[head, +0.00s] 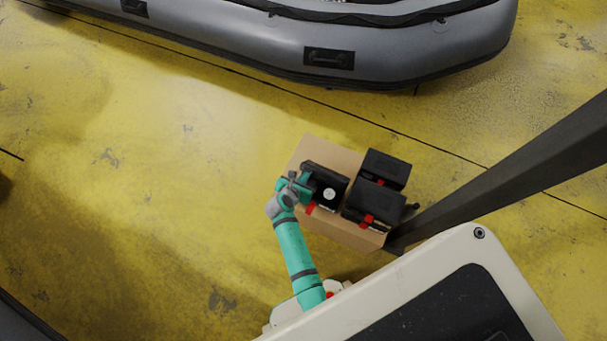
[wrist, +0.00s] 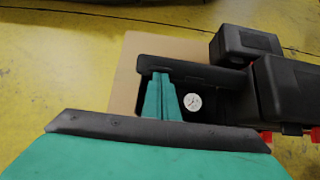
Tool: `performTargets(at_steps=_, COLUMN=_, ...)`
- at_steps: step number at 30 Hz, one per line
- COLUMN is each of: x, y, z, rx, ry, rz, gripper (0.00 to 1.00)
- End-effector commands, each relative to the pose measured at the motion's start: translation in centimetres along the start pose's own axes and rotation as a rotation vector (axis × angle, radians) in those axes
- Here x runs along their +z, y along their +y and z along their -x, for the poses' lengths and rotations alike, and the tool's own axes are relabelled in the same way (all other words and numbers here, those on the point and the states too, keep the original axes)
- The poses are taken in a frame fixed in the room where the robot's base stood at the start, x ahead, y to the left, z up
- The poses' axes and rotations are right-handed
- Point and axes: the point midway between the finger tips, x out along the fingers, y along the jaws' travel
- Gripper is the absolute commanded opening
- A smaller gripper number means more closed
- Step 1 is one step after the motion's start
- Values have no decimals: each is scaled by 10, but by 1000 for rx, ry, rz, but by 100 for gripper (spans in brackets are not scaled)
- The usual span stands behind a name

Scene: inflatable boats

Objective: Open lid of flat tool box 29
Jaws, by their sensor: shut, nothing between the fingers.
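Three black boxes with red parts stand close together on a tan board. The left one, a flat black box (head: 334,180), has a white round disc that also shows in the wrist view (wrist: 192,103). No number is readable, so I cannot tell which is box 29. A dark raised strip (wrist: 205,76) runs along this box's far side in the wrist view; whether it is a lifted lid is unclear. My gripper (head: 300,184) is at this box's left side. In the wrist view its teal fingers (wrist: 161,82) are together, in front of the strip; contact is unclear.
A taller black box (head: 374,202) and another black box (head: 386,168) crowd the right side of the tan board (head: 310,152). A dark post rises at the right. A grey inflatable boat (head: 250,45) lies beyond. Yellow floor at the left is clear.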

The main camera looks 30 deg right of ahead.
Motion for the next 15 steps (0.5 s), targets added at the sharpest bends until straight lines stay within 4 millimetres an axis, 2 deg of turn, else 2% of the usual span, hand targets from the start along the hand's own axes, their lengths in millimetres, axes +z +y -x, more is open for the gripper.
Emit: performTargets(at_steps=15, x=22, y=4, z=-8, rx=4, ry=0, rz=3, gripper=0)
